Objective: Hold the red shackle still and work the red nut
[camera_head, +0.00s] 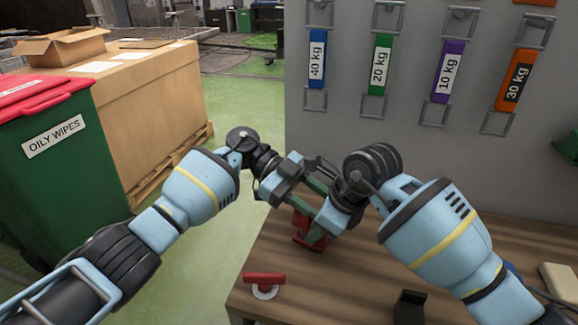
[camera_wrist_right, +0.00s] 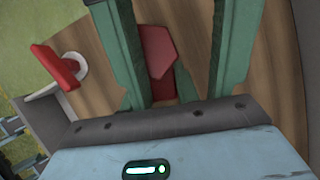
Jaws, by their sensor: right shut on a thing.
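A red piece (camera_head: 308,232) stands over the near left of the wooden table, partly hidden by my grippers. I cannot tell which part of it is shackle and which is nut. My right gripper (camera_head: 312,212) reaches in from the right and is shut on it. In the right wrist view the red piece (camera_wrist_right: 158,48) shows between the green fingers (camera_wrist_right: 168,50), with a faceted edge. My left gripper (camera_head: 296,172) is just above and left of it, close to the right gripper. Its fingertips overlap the right gripper's parts, so its opening is unclear.
A red bar with a white ring (camera_head: 265,283) lies near the table's left edge. A black block (camera_head: 409,306) stands at the front. Tags hang on the grey panel (camera_head: 350,125) behind. A green bin (camera_head: 60,165) and a large carton (camera_head: 150,120) stand at left.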

